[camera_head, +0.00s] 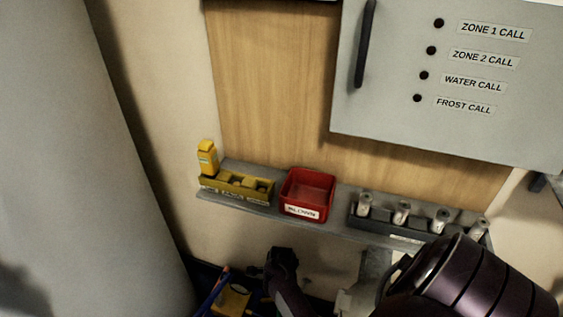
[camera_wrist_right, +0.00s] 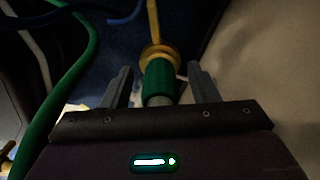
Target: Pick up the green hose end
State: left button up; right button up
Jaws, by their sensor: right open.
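In the right wrist view a green sleeve (camera_wrist_right: 158,78) with a brass-coloured collar (camera_wrist_right: 158,56) at its far end sits between the fingers of my right gripper (camera_wrist_right: 160,86). It looks like the green hose end, though its link to the green hose (camera_wrist_right: 73,85) curving down the left is not visible. The fingers are open, with a gap on each side of the sleeve. In the head view a dark wrist-like part (camera_head: 283,260), probably of my right arm, is low in the middle below the shelf; its fingers cannot be made out. My left gripper is not seen.
A grey cabinet (camera_head: 395,90) hangs above. A blue hose (camera_wrist_right: 126,20) lies near the green one. A pale wall is at right.

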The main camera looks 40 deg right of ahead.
jog(key=c, duration=1.1)
jog(key=shift+c, duration=0.2)
jog(key=shift+r, duration=0.1)
